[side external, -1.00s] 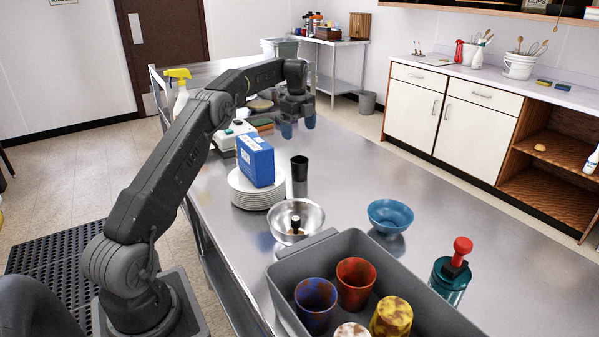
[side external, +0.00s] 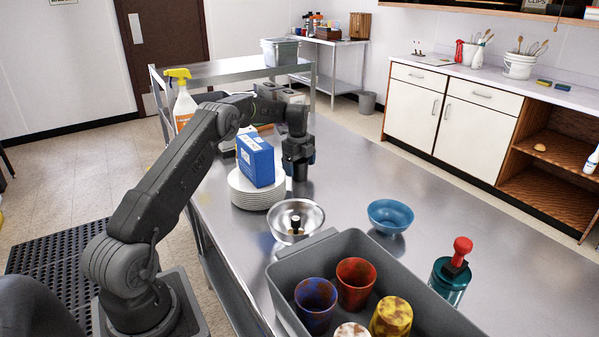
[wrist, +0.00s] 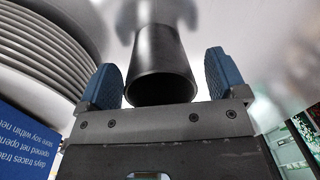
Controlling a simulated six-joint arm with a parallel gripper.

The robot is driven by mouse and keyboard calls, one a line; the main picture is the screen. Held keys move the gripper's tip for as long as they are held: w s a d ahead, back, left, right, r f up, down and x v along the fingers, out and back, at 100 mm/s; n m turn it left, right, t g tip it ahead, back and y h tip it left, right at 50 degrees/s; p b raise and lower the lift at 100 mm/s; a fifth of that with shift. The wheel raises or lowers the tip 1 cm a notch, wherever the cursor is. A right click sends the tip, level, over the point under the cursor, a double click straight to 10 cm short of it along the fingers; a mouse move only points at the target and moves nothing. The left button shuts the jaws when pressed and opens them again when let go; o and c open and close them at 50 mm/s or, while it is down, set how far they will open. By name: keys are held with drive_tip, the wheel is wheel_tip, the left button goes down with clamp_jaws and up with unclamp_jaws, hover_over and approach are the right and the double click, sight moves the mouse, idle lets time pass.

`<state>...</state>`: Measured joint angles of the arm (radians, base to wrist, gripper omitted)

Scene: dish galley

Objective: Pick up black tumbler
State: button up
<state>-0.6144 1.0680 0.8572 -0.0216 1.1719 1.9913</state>
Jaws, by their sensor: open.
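The black tumbler (wrist: 160,62) stands on the steel table. In the wrist view it shows between the two blue fingers of my gripper (wrist: 165,78), with a gap on each side, wider on the right. My gripper (side external: 299,165) is open and points down over the tumbler's spot in the side view. There the gripper hides most or all of the tumbler. A finger's exact height along the tumbler is hard to tell.
A stack of white plates (side external: 244,196) with a blue box (side external: 255,160) on top stands close on the left. A metal bowl (side external: 312,218), a blue bowl (side external: 390,215) and a grey bin (side external: 440,320) with several cups are nearer the camera.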

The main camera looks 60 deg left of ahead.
drive_tip(key=shift+f, duration=0.1)
drive_tip(key=c, duration=1)
